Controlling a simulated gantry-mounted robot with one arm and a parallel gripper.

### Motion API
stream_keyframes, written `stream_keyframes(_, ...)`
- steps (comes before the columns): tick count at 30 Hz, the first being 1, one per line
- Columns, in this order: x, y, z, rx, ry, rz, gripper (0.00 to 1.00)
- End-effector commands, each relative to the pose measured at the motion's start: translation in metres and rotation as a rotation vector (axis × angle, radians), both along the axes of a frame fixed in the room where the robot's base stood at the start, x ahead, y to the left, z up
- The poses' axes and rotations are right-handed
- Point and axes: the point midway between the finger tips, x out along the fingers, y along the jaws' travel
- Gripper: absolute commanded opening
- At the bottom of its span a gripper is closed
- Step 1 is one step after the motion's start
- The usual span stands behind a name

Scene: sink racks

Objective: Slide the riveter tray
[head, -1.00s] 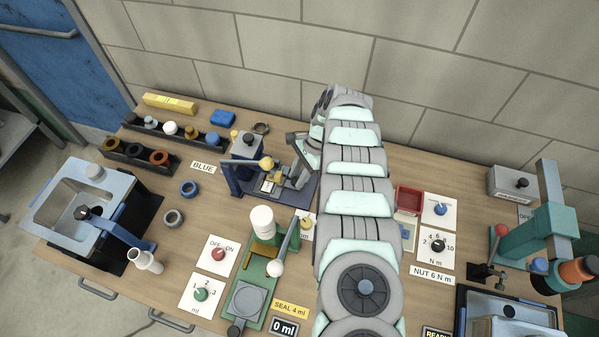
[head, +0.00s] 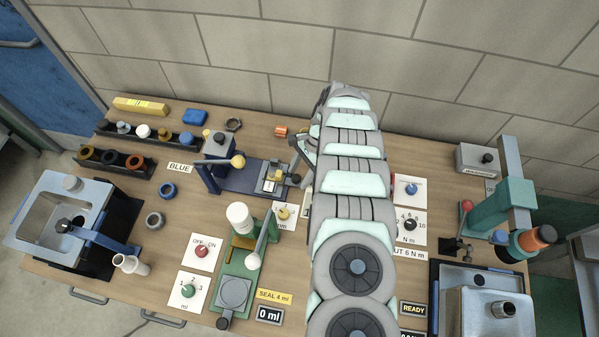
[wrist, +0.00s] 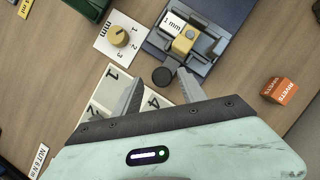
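The riveter (head: 208,168) is a dark blue press with a yellow ball lever, on a blue base rail (head: 238,182). Its grey tray (wrist: 208,45) sits at the right end of the rail, clear of the press head, and carries a yellow block (wrist: 184,42). It also shows in the head view (head: 276,178). The tray's round black knob (wrist: 162,76) lies between my fingertips in the wrist view, with gaps on both sides. My gripper (wrist: 160,78) is open. In the head view my arm partly hides the gripper.
A yellow mm dial (wrist: 119,37) and an orange rivets box (wrist: 280,90) flank the tray. A card with numbers (wrist: 110,92) lies under my fingers. The green sealing stand (head: 238,270) is in front; the teal press (head: 510,200) stands right.

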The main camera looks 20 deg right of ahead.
Motion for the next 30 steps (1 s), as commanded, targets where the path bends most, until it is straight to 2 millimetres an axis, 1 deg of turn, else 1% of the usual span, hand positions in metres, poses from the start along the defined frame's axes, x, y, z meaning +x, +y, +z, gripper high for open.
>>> stream_keyframes(8, 0.0, 0.001, 0.001, 0.001, 0.0, 0.0, 0.5)
stream_keyframes(11, 0.001, -0.001, 0.004, 0.0, -0.001, 0.001, 0.5)
stream_keyframes(14, 0.003, -0.004, 0.012, 0.0, -0.002, 0.0, 0.5)
stream_keyframes(17, 0.003, -0.009, 0.024, 0.0, -0.001, -0.002, 0.5)
stream_keyframes(27, 0.01, -0.034, 0.086, -0.001, -0.004, -0.001, 0.5)
stream_keyframes(30, 0.01, -0.038, 0.096, 0.0, -0.002, 0.001, 0.5)
